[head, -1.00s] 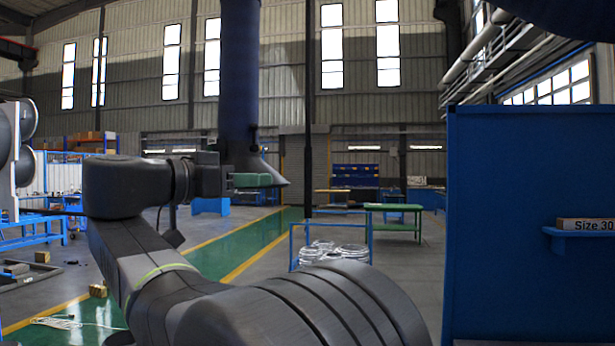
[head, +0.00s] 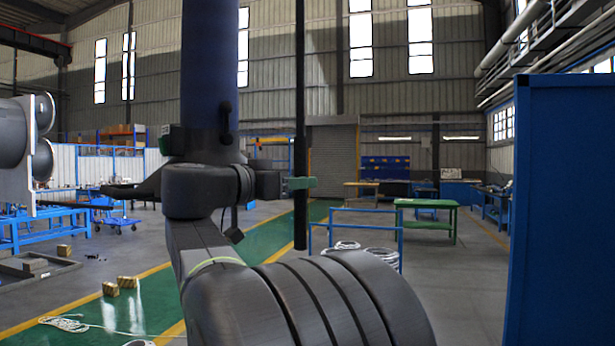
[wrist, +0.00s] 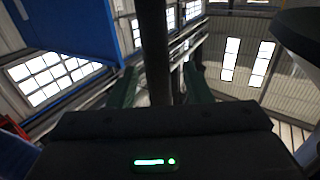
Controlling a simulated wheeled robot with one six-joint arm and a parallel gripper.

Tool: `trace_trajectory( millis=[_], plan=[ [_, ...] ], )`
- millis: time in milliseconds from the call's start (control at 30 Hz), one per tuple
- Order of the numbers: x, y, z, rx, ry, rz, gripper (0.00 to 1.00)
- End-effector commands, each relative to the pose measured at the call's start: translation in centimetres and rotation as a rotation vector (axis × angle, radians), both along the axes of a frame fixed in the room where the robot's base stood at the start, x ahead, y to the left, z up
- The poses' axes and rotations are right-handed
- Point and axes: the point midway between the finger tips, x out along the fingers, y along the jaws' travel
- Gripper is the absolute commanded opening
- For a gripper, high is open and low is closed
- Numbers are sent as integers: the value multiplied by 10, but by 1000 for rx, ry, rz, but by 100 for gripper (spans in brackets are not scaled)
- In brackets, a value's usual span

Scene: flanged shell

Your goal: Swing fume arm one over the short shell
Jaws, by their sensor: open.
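A thick blue hanging duct, which looks like a fume arm (head: 209,70), comes down left of centre in the head view. A dark fitting with a small handle (head: 226,112) is at its lower end, partly hidden by my arm. A thin dark vertical bar (head: 300,90) hangs to its right, its lower end free. My gripper (head: 301,183) is open at the bar. In the wrist view the bar (wrist: 154,45) stands between the two green fingers (wrist: 160,88); contact cannot be told. Grey flanged shells (head: 14,135) are at the left edge; which is short is unclear.
A tall blue panel (head: 562,210) stands close on the right. A blue rail frame (head: 372,211) with coiled hose and a green table (head: 426,203) are beyond my arm. Small boxes (head: 110,289) and loose cable (head: 65,323) lie on the floor at left.

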Motion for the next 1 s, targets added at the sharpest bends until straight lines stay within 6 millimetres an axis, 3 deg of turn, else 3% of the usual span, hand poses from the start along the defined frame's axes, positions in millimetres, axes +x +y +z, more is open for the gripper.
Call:
trace_trajectory(
  millis=[233, 633, 667, 867, 1000],
  plan=[
    [18, -22, 1, -1, 2, -3, 45],
    [23, -27, 0, 0, 0, 0, 45],
    [23, -27, 0, 0, 0, 0, 43],
    [23, -27, 0, 0, 0, 0, 4],
    [23, -27, 0, 0, 0, 0, 0]
  ],
)
